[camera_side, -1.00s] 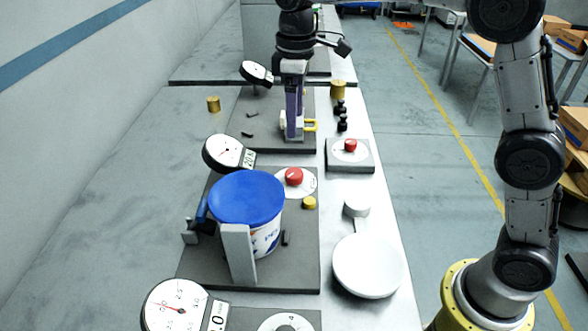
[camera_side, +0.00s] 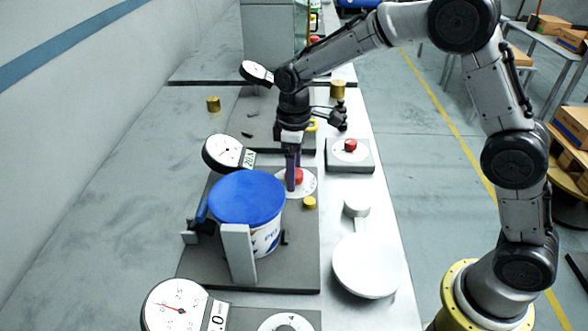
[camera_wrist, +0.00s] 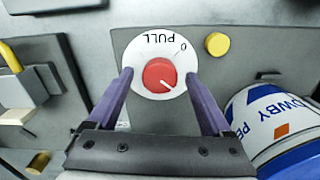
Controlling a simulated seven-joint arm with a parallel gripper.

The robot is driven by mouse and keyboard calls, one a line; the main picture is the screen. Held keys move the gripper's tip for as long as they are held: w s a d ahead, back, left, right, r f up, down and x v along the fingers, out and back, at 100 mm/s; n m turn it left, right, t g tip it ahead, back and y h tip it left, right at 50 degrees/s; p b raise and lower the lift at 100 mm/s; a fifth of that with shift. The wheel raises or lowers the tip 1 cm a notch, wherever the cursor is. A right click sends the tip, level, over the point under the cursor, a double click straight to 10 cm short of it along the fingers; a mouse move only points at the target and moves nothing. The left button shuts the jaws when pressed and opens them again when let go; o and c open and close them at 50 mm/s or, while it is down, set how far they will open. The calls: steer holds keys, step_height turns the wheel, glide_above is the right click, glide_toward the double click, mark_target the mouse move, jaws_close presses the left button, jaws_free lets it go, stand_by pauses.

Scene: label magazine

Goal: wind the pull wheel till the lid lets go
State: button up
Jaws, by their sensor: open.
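The pull wheel is a red knob (camera_wrist: 160,75) on a white round dial marked PULL (camera_wrist: 150,42); in the side view the knob (camera_side: 298,176) is partly hidden behind my fingers. My gripper (camera_wrist: 159,84) is open, with one purple finger on each side of the knob and a gap on both sides. In the side view my gripper (camera_side: 292,186) points down at the dial. The blue lid (camera_side: 246,196) sits on a white printed tub (camera_side: 266,240), which also shows in the wrist view (camera_wrist: 262,115).
A gauge (camera_side: 223,152) stands behind the tub, and an upright grey plate (camera_side: 239,252) stands in front of it. A small yellow cylinder (camera_side: 309,202) is close to the dial. Another red knob (camera_side: 350,145) sits on a separate block. A white round pan (camera_side: 368,266) lies at the right.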

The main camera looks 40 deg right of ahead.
steer(key=shift+f, duration=0.2)
jaws_close()
steer(key=shift+r+m, duration=0.1)
steer(key=shift+m, duration=2.5)
jaws_free()
step_height(320, 180, up, 14)
